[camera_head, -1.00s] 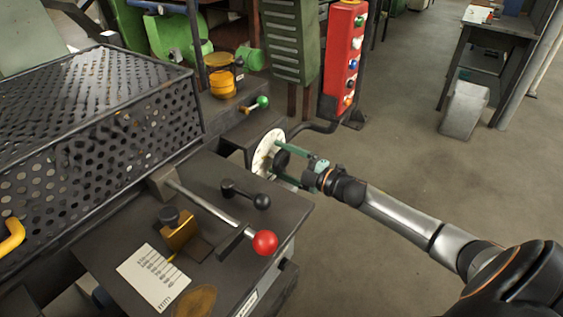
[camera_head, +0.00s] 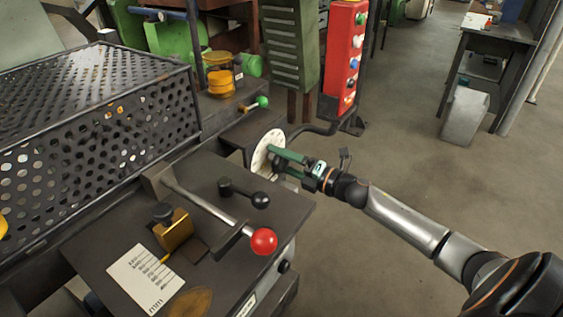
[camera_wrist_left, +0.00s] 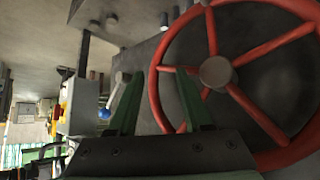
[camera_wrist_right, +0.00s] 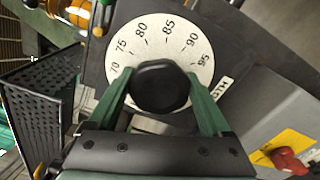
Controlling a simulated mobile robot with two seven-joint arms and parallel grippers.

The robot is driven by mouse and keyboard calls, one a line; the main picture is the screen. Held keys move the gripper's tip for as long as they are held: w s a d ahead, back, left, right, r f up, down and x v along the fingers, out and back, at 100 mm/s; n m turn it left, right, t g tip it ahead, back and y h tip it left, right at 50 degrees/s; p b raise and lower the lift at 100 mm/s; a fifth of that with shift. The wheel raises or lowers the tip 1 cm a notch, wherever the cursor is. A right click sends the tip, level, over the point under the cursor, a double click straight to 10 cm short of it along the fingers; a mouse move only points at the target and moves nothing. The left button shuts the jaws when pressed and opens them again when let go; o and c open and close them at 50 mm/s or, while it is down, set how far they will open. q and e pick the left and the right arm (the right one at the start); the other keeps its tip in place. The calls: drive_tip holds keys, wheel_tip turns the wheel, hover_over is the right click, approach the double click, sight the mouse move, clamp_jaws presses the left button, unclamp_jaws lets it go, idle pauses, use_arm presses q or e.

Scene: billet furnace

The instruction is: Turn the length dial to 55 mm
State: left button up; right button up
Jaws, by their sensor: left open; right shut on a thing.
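The length dial is a white numbered disc (camera_head: 261,152) on the side of the dark machine. In the right wrist view the dial (camera_wrist_right: 135,52) shows numbers from 70 to 95, with 80 and 85 near the top; 55 is not visible. The lower part is hidden by the black knob (camera_wrist_right: 160,87) and my fingers. My right gripper (camera_head: 279,161) is shut on this knob, one green finger on each side. My left gripper (camera_wrist_left: 160,80) is open and empty, seen only in the left wrist view.
A red spoked handwheel (camera_wrist_left: 215,72) fills the right of the left wrist view. Near the dial are a red-balled lever (camera_head: 264,241), a black-knobbed lever (camera_head: 260,200) and a red button post (camera_head: 345,60). The floor at right is mostly open.

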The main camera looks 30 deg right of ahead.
use_arm(q)
drive_tip(key=shift+w+d+r, duration=0.1)
drive_tip(key=shift+w+d, duration=0.05)
idle(0.3)
use_arm(e)
drive_tip(key=o, duration=1.2)
drive_tip(key=shift+c, duration=0.2)
drive_tip(key=shift+s+d, duration=0.25)
drive_tip(key=shift+s, duration=0.3)
use_arm(q)
drive_tip(key=shift+w+d, duration=0.15)
use_arm(e)
drive_tip(key=v, duration=1.1)
drive_tip(key=shift+s, duration=0.15)
